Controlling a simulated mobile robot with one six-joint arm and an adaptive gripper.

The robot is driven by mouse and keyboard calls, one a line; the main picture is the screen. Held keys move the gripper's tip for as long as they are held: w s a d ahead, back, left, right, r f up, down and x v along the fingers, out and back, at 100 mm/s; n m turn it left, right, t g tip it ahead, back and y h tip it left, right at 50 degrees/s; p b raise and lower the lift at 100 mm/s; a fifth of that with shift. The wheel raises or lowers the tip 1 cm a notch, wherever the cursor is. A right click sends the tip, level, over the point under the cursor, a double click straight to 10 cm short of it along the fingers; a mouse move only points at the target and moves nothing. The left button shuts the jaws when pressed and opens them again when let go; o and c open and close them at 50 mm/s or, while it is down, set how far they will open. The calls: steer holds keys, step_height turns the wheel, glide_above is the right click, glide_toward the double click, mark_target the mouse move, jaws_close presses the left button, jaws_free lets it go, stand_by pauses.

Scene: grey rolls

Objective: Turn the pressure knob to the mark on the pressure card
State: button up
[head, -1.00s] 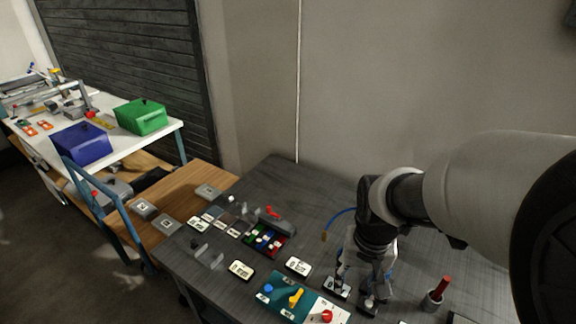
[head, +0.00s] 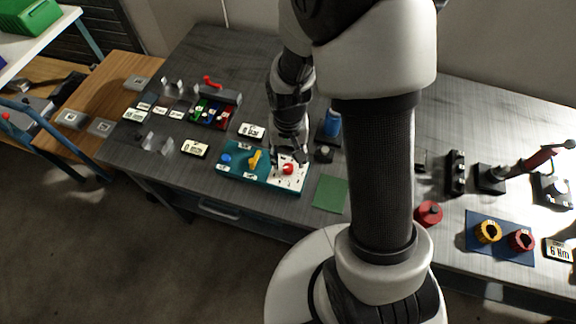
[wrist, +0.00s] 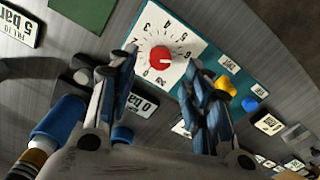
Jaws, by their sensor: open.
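The red pressure knob (head: 288,169) sits on a white numbered dial (head: 300,180) at the right end of a teal panel (head: 235,172). In the wrist view the knob (wrist: 161,59) lies between the fingers of my gripper (wrist: 162,63), which are open on either side of it. I cannot tell whether they touch it. In the head view my gripper (head: 290,155) is just behind and above the knob. A white card reading "5 bar" (wrist: 18,27) is at the upper left of the wrist view. The knob's exact pointer direction is too small to read.
A yellow handle (head: 254,159) and a blue knob (head: 226,159) are on the same panel. A green mat (head: 330,194) lies beside it. A blue-topped object (head: 332,123) stands close to my gripper. White cards (head: 195,149) lie nearby.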

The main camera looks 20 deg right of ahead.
mark_target(288, 167)
steer(key=shift+f+b, duration=0.6)
steer(key=shift+f, duration=1.7)
steer(key=c, duration=1.1)
